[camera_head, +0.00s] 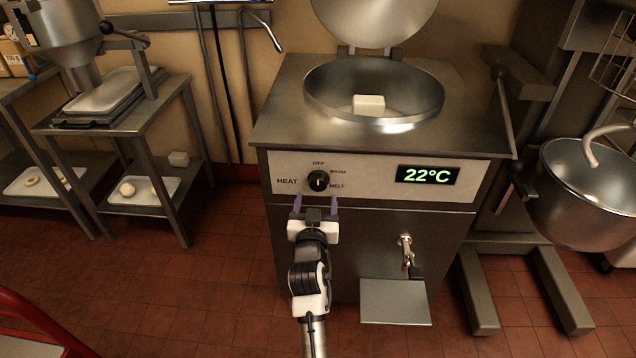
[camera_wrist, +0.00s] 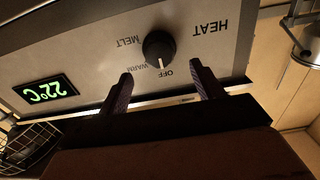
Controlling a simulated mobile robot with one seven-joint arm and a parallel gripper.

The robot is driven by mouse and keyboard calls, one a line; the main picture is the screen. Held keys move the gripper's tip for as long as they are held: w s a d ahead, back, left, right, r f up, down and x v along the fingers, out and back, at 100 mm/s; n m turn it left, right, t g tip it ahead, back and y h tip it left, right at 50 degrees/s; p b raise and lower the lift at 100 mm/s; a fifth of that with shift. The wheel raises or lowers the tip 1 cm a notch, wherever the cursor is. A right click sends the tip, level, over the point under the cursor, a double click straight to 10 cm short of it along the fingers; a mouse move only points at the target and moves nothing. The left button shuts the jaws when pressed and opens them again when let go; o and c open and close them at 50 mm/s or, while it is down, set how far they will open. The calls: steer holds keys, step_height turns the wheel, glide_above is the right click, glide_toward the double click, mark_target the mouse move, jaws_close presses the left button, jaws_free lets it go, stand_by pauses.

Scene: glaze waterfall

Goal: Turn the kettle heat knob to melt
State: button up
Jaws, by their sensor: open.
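The kettle (camera_head: 480,125) is a steel unit with an open round lid and a white block (camera_head: 369,103) in its bowl. Its front panel carries a black round heat knob (camera_head: 319,181), with OFF above it and WARM and MELT to its right. In the wrist view, which is upside down, the knob (camera_wrist: 158,46) has a white mark on the OFF side. The display (camera_head: 428,174) reads 22°C. My gripper (camera_head: 316,203) is open just below the knob in the head view. In the wrist view its fingers (camera_wrist: 160,72) stand apart, empty, with the knob beyond them.
A tap (camera_head: 405,252) and a drip shelf (camera_head: 396,301) are on the kettle's lower front, right of my arm. A steel rack (camera_head: 172,105) with trays stands at left. A mixer bowl (camera_head: 590,195) stands at right. Tiled floor (camera_head: 215,280) is clear between.

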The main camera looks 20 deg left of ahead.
mark_target(318, 185)
steer(key=p+x, duration=0.1)
steer(key=x, duration=0.5)
steer(key=shift+c, duration=0.3)
steer(key=c, duration=0.9)
steer(key=shift+f, duration=0.1)
